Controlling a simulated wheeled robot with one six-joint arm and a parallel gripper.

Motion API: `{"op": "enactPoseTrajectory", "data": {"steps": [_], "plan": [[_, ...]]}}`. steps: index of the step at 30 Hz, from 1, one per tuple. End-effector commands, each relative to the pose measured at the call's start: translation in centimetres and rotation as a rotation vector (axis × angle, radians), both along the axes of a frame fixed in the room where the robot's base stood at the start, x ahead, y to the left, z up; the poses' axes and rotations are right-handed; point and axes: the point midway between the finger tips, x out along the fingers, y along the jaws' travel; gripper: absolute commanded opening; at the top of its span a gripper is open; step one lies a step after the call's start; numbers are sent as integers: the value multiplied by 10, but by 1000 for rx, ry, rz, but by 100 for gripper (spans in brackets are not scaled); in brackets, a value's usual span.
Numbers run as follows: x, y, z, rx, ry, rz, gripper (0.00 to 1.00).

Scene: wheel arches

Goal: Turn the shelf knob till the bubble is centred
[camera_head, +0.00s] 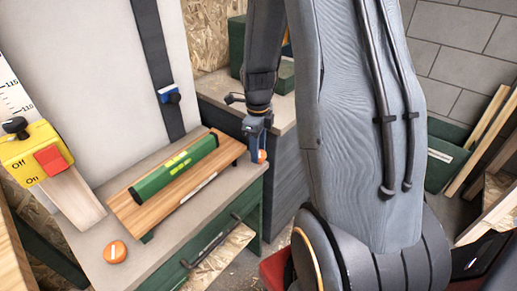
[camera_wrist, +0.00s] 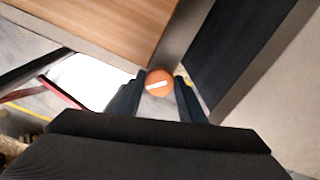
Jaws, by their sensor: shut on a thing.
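A green spirit level (camera_head: 150,187) with yellow-green vials lies on a wooden shelf board (camera_head: 128,212). The bubble is too small to make out. An orange knob (camera_head: 262,156) sits at the board's right end, partly behind my gripper (camera_head: 256,138). In the wrist view the orange knob (camera_wrist: 159,78), with a white bar mark running nearly level, is between the fingers of my gripper (camera_wrist: 158,90), which is shut on it. A second orange knob (camera_head: 115,252), also with a white mark, is at the front left.
A grey bench top (camera_head: 180,232) carries the board. A yellow box with a red Off/On switch (camera_head: 52,160) stands at the left. A tall pale panel with a dark strap (camera_head: 152,55) rises behind the board. Green bins and timber planks (camera_head: 485,140) are at the right.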

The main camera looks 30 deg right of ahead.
Motion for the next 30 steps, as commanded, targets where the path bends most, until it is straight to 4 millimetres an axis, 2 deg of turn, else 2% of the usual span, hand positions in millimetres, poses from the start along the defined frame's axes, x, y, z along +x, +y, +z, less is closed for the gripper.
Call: {"op": "enactPoseTrajectory", "data": {"steps": [8,30], "plan": [[-1,1,2,0,1,164,14],[-3,2,2,-1,-1,861,14]]}}
